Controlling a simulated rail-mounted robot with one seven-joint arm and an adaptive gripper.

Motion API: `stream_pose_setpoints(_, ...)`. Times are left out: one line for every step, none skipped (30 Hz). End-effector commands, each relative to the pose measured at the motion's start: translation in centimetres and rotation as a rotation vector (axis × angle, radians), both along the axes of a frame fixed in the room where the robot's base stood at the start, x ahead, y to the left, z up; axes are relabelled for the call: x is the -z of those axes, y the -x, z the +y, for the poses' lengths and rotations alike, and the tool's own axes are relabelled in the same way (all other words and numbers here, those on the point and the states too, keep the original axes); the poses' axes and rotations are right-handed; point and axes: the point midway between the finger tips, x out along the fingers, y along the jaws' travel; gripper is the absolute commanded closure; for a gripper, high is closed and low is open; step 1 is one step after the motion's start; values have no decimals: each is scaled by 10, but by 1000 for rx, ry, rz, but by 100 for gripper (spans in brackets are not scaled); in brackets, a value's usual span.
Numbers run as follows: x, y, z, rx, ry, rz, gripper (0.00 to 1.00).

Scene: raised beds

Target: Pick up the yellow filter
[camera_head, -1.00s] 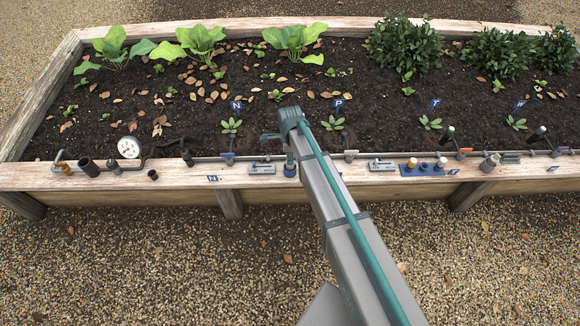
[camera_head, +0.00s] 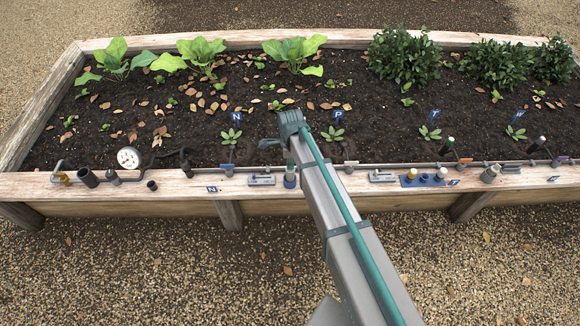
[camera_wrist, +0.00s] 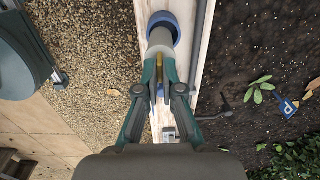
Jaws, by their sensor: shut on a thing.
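My gripper (camera_wrist: 161,84) is shut on a narrow piece with a yellow part between the fingers, which I take as the yellow filter (camera_wrist: 160,68). A pale grey cylinder (camera_wrist: 160,40) runs on from it towards a blue round cup (camera_wrist: 163,20). Whether the cylinder is still inside the cup I cannot tell. In the head view the blue cup (camera_head: 290,183) stands on the bed's front ledge, under the arm's end. Another yellow-topped piece (camera_head: 411,174) stands on a blue tray (camera_head: 430,181) to the right.
The wooden ledge (camera_head: 330,187) carries a thin pipe, a round gauge (camera_head: 129,158), dark cylinders (camera_head: 88,177) at the left and small metal plates (camera_head: 262,180). Plants and blue letter markers (camera_head: 236,116) stand in the soil behind. Gravel lies in front.

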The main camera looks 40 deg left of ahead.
Motion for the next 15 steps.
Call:
stream_pose_setpoints(-9,6,-9,0,-1,-1,100)
stream_pose_setpoints(-13,9,-12,0,0,0,100)
stream_pose_setpoints(-19,12,-17,0,0,0,100)
stream_pose_setpoints(-24,14,-20,0,0,0,100)
stream_pose_setpoints(-30,17,-24,0,-1,-1,100)
stream_pose_setpoints(-37,20,-29,0,-1,-1,100)
stream_pose_setpoints(-43,23,-33,0,-1,-1,100)
stream_pose_setpoints(-49,26,-38,0,-1,-1,100)
stream_pose_setpoints(-56,30,-43,0,-1,-2,100)
stream_pose_setpoints(-58,36,-52,0,0,0,100)
stream_pose_setpoints(-61,40,-58,0,0,0,100)
stream_pose_setpoints(-65,46,-65,0,1,1,100)
stream_pose_setpoints(-67,49,-71,0,1,1,100)
stream_pose_setpoints(-70,52,-75,0,0,0,100)
stream_pose_setpoints(-73,56,-81,0,0,0,100)
